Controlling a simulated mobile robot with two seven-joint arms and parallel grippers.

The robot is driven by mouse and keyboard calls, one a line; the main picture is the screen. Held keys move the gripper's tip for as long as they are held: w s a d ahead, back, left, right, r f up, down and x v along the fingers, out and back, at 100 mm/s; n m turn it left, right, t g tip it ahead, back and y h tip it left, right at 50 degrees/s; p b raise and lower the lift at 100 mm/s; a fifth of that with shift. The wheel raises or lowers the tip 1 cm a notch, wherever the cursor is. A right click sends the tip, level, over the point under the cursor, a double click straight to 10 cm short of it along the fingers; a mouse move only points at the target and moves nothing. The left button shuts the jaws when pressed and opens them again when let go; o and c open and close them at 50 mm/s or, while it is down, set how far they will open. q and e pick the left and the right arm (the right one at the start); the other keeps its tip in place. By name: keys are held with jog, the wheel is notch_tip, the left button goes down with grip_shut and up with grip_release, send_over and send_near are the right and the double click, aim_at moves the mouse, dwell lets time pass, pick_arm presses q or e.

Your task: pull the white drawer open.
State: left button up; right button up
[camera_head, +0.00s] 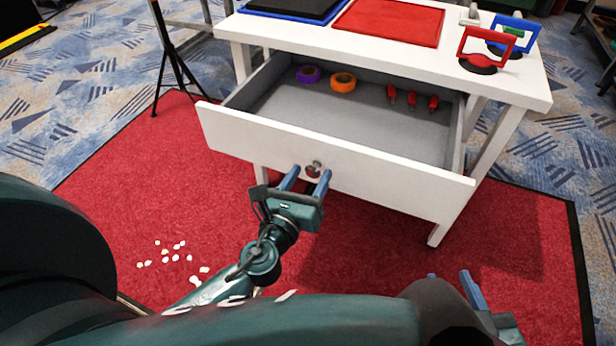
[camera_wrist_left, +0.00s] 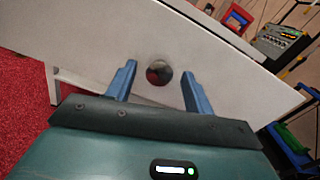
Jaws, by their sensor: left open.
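The white drawer (camera_head: 400,186) stands well out from the white table (camera_head: 530,90), so its grey inside shows in the head view. Its round metal knob (camera_head: 313,169) is on the drawer front. My left gripper (camera_head: 306,174) is open in front of the drawer, with its two blue fingers on either side of the knob. In the left wrist view the knob (camera_wrist_left: 159,73) sits between the open fingers, apart from both. My right gripper (camera_head: 455,285) is low at the bottom right of the head view, partly hidden by my own body, with blue fingers showing, away from the drawer.
The drawer holds a purple tape roll (camera_head: 308,74), an orange tape roll (camera_head: 343,82) and red items (camera_head: 412,98). Red and blue handled tools (camera_head: 486,46) stand on the tabletop. A black tripod (camera_head: 178,70) is at the left. White scraps (camera_head: 176,254) lie on the red carpet.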

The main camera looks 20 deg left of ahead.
pick_arm(q)
notch_tip(320, 180, up, 10)
jog(key=p, duration=0.6)
jog(key=shift+p, duration=0.3)
pick_arm(e)
notch_tip(320, 180, up, 6)
jog(key=s+d+m, duration=0.1)
jog(key=d+m, duration=0.1)
jog(key=shift+s+h, duration=0.4)
jog(key=shift+d, duration=0.1)
